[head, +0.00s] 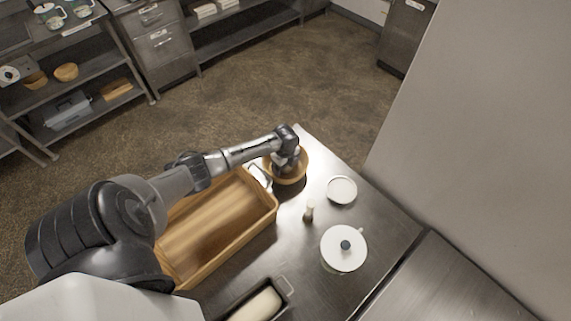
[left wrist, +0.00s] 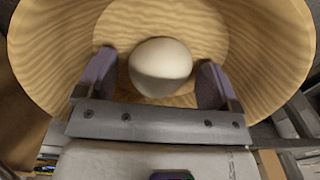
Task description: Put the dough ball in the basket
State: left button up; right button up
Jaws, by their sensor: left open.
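The round, pale wooden basket (head: 302,172) stands near the far corner of the steel worktop in the head view. It fills much of the left wrist view (left wrist: 270,50). The dough ball (left wrist: 160,66) is a smooth, off-white ball inside the basket in the left wrist view. In the head view my gripper hides it. My left gripper (head: 288,162) points down into the basket. Its fingers are open, one on each side of the ball, with a visible gap at least on the right side. My right gripper is in neither view.
A large wooden tray (head: 262,216) lies left of the basket, under my left arm. A white plate (head: 341,189), a small brush-like item (head: 308,213) and a white lidded pot (head: 343,258) stand to the right. A loaf tin with dough (head: 258,305) is in front.

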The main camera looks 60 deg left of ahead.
pick_arm(q)
jog(key=shift+r, duration=0.15)
notch_tip(320, 180, up, 12)
jog(key=p, duration=0.1)
dwell(0.5)
